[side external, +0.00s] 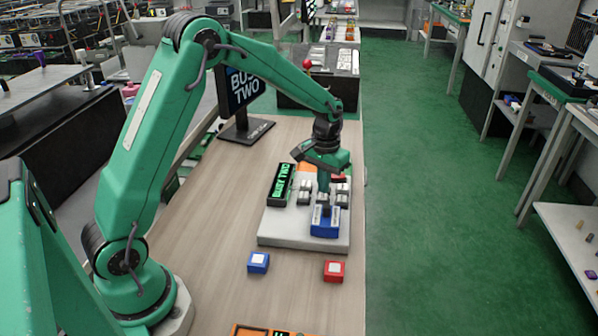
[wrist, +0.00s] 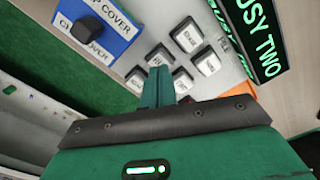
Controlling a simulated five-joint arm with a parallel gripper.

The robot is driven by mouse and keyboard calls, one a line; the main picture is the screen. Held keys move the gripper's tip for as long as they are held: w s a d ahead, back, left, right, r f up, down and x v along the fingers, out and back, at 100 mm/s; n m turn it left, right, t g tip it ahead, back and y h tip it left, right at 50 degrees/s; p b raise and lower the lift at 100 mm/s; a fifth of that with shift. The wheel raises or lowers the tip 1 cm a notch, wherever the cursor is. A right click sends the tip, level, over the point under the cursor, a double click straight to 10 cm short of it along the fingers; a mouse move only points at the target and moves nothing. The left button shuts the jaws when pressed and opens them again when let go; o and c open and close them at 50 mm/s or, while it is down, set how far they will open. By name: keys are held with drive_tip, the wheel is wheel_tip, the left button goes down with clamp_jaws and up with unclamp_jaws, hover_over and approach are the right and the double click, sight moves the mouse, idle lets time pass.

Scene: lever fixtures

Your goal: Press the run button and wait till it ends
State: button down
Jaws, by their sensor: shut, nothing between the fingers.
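A pale control panel (side external: 275,231) on the wooden table carries several light square buttons (wrist: 188,35); their labels are too small to read surely, so I cannot tell which is run. A blue plate (side external: 325,224) lettered "COVER" with a dark knob (wrist: 87,29) is at the panel's near end; it also shows top left in the wrist view (wrist: 120,15). A dark display (side external: 281,186) reads "BUSY TWO" in green. My gripper (side external: 323,194) is shut and empty, pointing down over the panel. In the wrist view its fingertips (wrist: 160,70) overlap the button area; contact cannot be told.
A monitor (side external: 246,88) on a stand behind the panel also reads "BUSY TWO". A blue block (side external: 258,262) and a red block (side external: 334,271) sit in front of the panel. An orange item (side external: 262,331) lies at the bottom edge. The table left of the panel is clear.

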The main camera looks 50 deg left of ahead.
sight(323, 197)
wheel_tip(323, 197, up, 6)
idle(0.9)
idle(0.3)
drive_tip(key=s+d+r+m+t, duration=0.1)
drive_tip(key=s+d+r+t, duration=0.2)
drive_tip(key=s+r, duration=0.75)
drive_tip(key=s+d+m+t, duration=0.1)
drive_tip(key=s+m+t, duration=0.1)
drive_tip(key=s, duration=1.2)
drive_tip(key=shift+s+d+r+t, duration=0.3)
drive_tip(key=shift+s+r, duration=0.1)
idle(0.6)
